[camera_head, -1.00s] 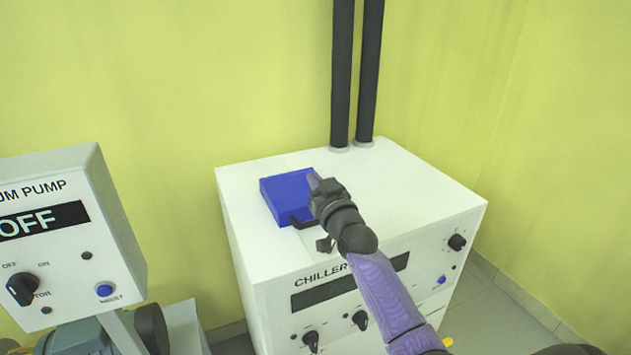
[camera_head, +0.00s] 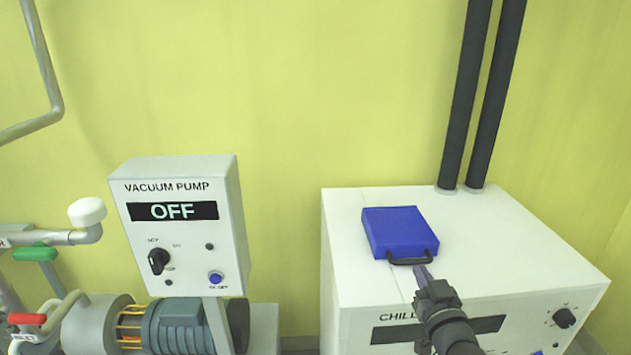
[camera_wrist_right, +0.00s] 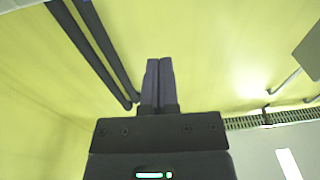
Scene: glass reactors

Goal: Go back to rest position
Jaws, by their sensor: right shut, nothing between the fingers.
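My right gripper (camera_head: 424,275) is in front of the chiller's top, close to the black handle of a blue case (camera_head: 400,230). I cannot tell whether it touches the handle. The case lies on the white chiller (camera_head: 350,280). In the right wrist view the two fingers of my right gripper (camera_wrist_right: 158,65) are together with nothing between them, pointing toward the yellow wall. My left gripper is not in view.
The vacuum pump box (camera_head: 180,230), its display reading OFF, stands left of the chiller. A motor (camera_head: 180,325) and pipes with green and red valve handles are at the lower left. Two black pipes (camera_head: 465,110) rise from the chiller's back.

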